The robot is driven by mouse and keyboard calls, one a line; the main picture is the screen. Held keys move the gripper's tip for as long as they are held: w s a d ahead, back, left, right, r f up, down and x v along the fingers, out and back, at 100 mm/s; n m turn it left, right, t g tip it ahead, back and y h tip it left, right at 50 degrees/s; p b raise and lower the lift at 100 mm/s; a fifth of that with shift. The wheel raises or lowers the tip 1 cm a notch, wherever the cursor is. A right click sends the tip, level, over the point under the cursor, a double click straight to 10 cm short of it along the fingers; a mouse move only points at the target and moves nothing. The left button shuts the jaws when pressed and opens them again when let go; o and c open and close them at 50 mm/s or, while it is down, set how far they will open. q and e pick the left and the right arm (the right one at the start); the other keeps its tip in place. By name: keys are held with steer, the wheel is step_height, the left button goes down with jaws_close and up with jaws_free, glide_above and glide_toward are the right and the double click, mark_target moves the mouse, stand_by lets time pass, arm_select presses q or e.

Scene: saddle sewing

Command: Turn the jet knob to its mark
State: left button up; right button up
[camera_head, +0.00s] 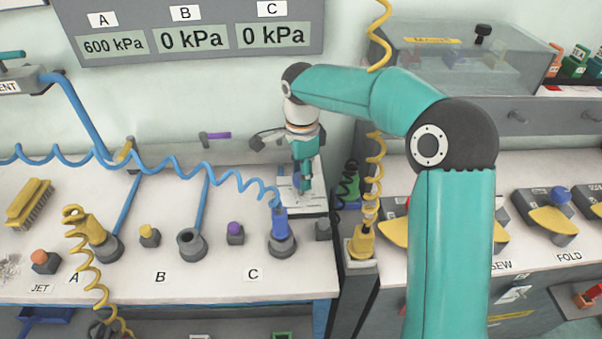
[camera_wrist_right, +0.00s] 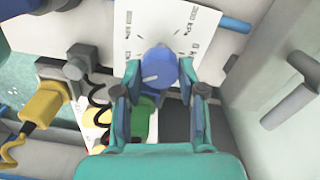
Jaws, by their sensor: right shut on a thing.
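A blue knob (camera_wrist_right: 158,68) with a pale pointer line sits on a white dial plate (camera_wrist_right: 133,20) with printed marks around it. In the right wrist view the pointer line points toward the lower left. My right gripper (camera_wrist_right: 159,78) has its fingers on either side of the knob and is shut on it. In the head view my right gripper (camera_head: 304,184) reaches down to the dial plate (camera_head: 316,203) at the back right of the left bench, largely covering the knob. My left gripper is in neither view.
An orange button (camera_head: 40,258) stands by the JET label. Blue nozzle (camera_head: 282,228), yellow nozzle (camera_head: 92,228) and coiled hoses occupy the bench. A yellow plug (camera_head: 361,243) stands just right of it. The display (camera_head: 190,40) reads 600 kPa for A, 0 kPa for B and C.

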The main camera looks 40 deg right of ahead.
steer(key=shift+w+a+r, duration=0.15)
steer(key=shift+w+r, duration=0.05)
steer(key=o, duration=1.1)
steer(key=shift+a, duration=0.1)
steer(key=shift+o, duration=0.2)
steer(key=shift+f, duration=0.1)
step_height(320, 180, up, 12)
steer(key=shift+f, duration=0.1)
